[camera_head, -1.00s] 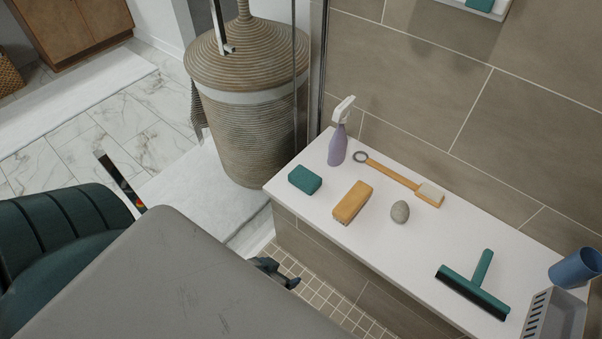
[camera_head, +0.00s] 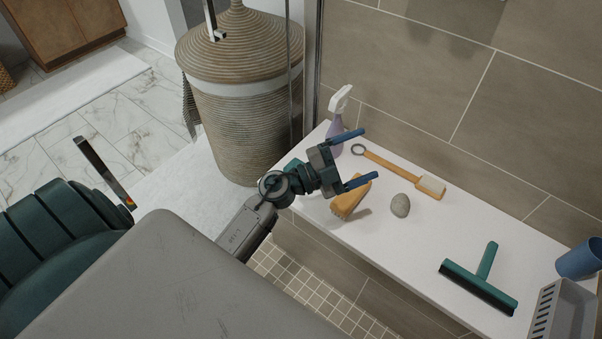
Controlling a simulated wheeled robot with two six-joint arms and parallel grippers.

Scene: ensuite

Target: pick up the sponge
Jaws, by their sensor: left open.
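The sponge looks to be the teal block (camera_head: 292,165) at the left end of the white ledge (camera_head: 420,245). Only a small corner of it shows, as my left gripper covers the rest. My left gripper (camera_head: 368,154) is open with its two blue fingers apart, pointing right, and nothing shows between them. It is in front of the ledge's left part in the picture; its height above the ledge is hard to tell. Its lower finger overlaps the orange-brown brush (camera_head: 347,203). My right gripper is not in view.
A purple spray bottle (camera_head: 336,132) stands behind the gripper. A long-handled brush (camera_head: 398,172), a grey stone (camera_head: 400,205), a squeegee (camera_head: 480,283), a blue cup (camera_head: 580,260) and a grey basket (camera_head: 562,312) are on the ledge further right. A wicker hamper (camera_head: 240,90) stands left.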

